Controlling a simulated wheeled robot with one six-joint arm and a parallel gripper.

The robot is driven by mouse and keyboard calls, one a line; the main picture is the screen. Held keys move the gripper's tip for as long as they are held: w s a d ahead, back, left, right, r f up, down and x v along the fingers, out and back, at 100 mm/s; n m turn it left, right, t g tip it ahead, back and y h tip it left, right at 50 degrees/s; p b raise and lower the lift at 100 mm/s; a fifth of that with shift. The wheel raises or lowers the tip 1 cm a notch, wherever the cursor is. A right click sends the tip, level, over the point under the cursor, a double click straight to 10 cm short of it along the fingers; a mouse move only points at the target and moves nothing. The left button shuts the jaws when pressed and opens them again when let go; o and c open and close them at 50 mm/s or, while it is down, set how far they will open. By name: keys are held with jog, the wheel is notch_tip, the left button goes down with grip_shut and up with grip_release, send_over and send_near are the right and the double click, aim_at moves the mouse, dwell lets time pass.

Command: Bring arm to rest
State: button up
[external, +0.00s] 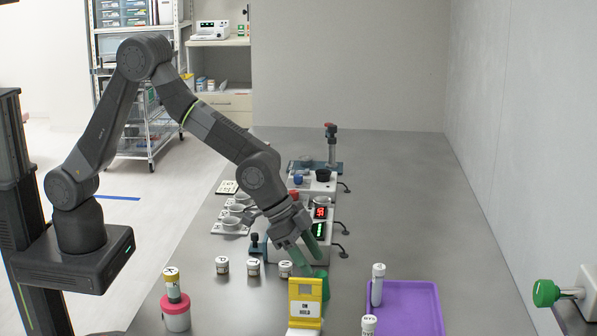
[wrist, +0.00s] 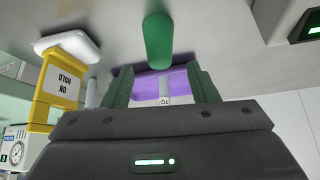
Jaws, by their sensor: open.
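My gripper (external: 314,251) is at the end of my arm, low over the grey table, with green fingers pointing down. In the wrist view the gripper (wrist: 159,68) is open, with its fingers apart and nothing held between them. A green cylinder (external: 321,281) stands just below the fingers, partly behind a yellow "ON HOLD" sign. The green cylinder also shows in the wrist view (wrist: 158,40), beyond the fingertips. I cannot tell the exact gap between them.
The yellow sign (external: 305,289) stands close to the gripper. A purple tray (external: 412,300) with white capped tubes lies to the right. Several small jars (external: 253,267) stand to the left, and a device with lit displays (external: 318,229) stands behind.

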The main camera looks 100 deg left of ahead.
aim_at(325, 273)
jog(key=x, duration=0.7)
jog(key=shift+f, duration=0.1)
jog(key=shift+r, duration=1.2)
